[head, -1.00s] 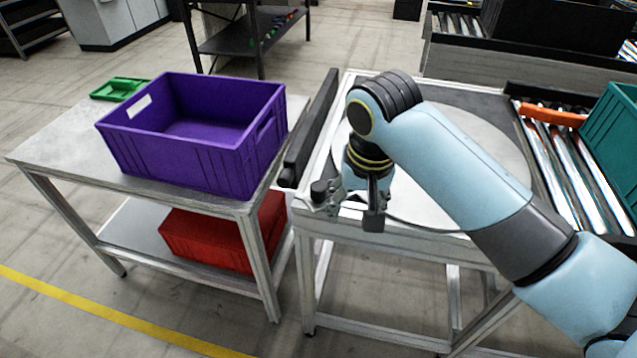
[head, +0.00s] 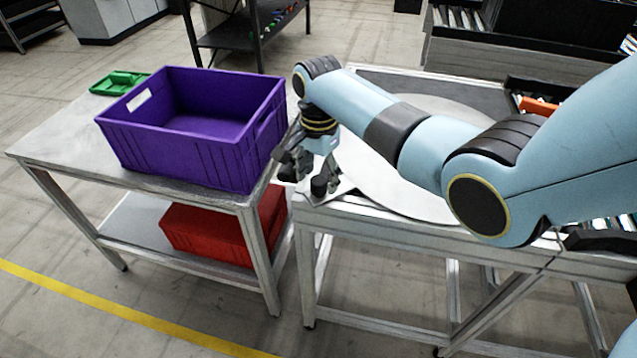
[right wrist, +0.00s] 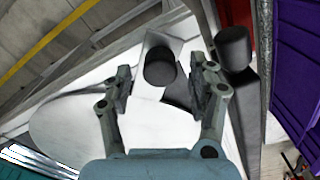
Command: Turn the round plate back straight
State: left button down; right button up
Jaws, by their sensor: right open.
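The round plate (head: 365,165) is a pale grey disc on the metal-framed stand. My right arm hides much of its middle, so I cannot tell its angle. It also shows in the right wrist view as a white rounded surface (right wrist: 70,125) at the left. My right gripper (head: 308,183) points down over the stand's front left corner, at the plate's left side. In the right wrist view its fingers (right wrist: 166,85) are apart. A dark cylinder (right wrist: 160,67) shows between them, and I cannot tell whether they touch it. My left gripper is not in view.
A purple crate (head: 185,150) stands on the side table (head: 60,140) left of the stand, close to my gripper. A red crate (head: 210,233) is on its lower shelf. A second dark cylinder (right wrist: 233,48) shows beside the right finger. An orange bar (head: 538,106) lies right.

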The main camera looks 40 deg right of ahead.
jog(key=shift+f, duration=1.35)
grip_shut()
